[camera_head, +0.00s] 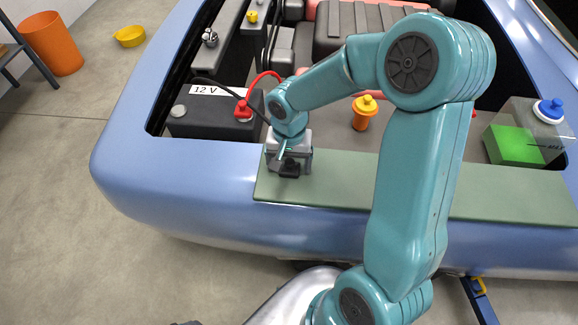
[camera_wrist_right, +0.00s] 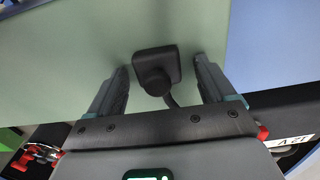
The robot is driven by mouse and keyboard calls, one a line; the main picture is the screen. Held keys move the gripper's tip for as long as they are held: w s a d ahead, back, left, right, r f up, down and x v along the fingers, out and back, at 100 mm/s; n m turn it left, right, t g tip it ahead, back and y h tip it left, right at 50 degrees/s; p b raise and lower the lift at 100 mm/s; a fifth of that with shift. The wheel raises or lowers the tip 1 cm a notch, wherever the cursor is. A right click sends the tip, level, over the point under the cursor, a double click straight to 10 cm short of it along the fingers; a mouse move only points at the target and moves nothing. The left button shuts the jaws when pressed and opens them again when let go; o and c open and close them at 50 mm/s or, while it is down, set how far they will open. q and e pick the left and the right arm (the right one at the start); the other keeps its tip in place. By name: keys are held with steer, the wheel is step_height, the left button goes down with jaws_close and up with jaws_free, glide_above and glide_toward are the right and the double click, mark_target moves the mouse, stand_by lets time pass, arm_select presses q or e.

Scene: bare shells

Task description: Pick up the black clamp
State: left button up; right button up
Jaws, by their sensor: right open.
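The black clamp (camera_head: 289,170) lies on the green mat (camera_head: 345,185) at the front edge of the blue car body, just under my right gripper (camera_head: 287,155). In the right wrist view the clamp (camera_wrist_right: 157,68) shows as a dark block with a round part, between the two spread fingers of my right gripper (camera_wrist_right: 161,66). A gap shows on each side of it, and neither finger appears to touch it. A dark cable runs from it back under the gripper. My left gripper is not in view.
A black battery (camera_head: 210,122) marked 12 V stands behind left, with a red clamp (camera_head: 243,112) and red cable on it. An orange bottle (camera_head: 364,114) and a clear tank with green liquid (camera_head: 514,146) stand farther right. The mat's right part is clear.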

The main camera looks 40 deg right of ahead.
steer(key=shift+s, duration=0.15)
steer(key=c, duration=1.1)
steer(key=shift+r, duration=0.1)
steer(key=shift+c, duration=0.2)
